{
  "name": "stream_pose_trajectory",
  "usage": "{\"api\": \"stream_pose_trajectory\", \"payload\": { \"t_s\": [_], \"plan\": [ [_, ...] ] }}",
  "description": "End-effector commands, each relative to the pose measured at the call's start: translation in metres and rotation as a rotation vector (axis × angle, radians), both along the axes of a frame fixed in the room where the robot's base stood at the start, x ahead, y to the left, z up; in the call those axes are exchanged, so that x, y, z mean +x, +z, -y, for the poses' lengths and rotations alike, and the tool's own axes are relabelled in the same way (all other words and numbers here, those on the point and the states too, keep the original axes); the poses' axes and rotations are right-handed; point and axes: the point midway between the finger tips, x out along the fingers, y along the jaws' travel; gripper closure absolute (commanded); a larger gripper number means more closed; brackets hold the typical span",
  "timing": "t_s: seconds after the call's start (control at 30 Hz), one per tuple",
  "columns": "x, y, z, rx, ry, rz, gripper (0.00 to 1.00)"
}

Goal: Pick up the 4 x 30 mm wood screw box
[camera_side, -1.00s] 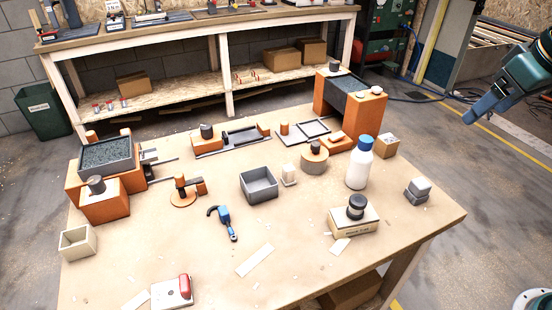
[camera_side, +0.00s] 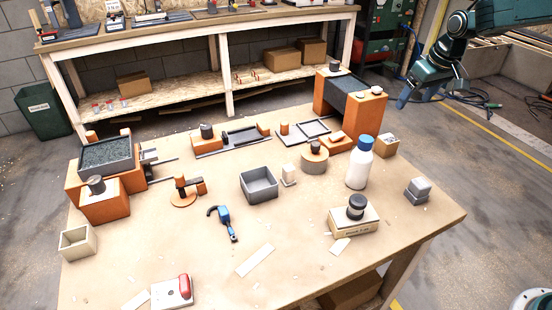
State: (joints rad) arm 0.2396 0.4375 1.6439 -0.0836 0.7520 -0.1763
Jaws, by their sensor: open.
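Two cartons on the workbench could be the wood screw box, and I cannot read either label for sure. A small brown cardboard box (camera_side: 387,146) with a pale label stands near the bench's back right edge, right of the white bottle. A cream box (camera_side: 353,228) with dark print on its front lies nearer the front right, with a dark round piece (camera_side: 356,205) on top. My gripper (camera_side: 410,98) is open and empty, in the air beyond the back right of the bench, apart from both boxes.
A white bottle with a blue cap (camera_side: 360,162) stands upright just left of the small brown box. An orange arch with a dark top (camera_side: 366,108) stands behind it. Grey blocks (camera_side: 417,191) sit near the right edge. The front right of the bench is mostly clear.

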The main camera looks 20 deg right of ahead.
Motion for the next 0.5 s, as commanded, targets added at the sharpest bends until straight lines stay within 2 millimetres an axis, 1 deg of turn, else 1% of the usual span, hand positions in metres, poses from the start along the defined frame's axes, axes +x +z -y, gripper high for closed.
{"api": "stream_pose_trajectory", "payload": {
  "t_s": [0.03, 0.1, 0.3, 0.4, 0.5],
  "plan": [
    [0.009, -0.013, 0.007, 0.003, -0.002, -0.009, 0.24],
    [0.02, -0.029, 0.015, 0.005, -0.003, -0.017, 0.24],
    [0.044, -0.069, 0.035, 0.01, -0.002, -0.034, 0.24],
    [0.051, -0.083, 0.041, 0.012, -0.003, -0.038, 0.24],
    [0.055, -0.091, 0.044, 0.013, -0.002, -0.041, 0.24]
  ]
}}
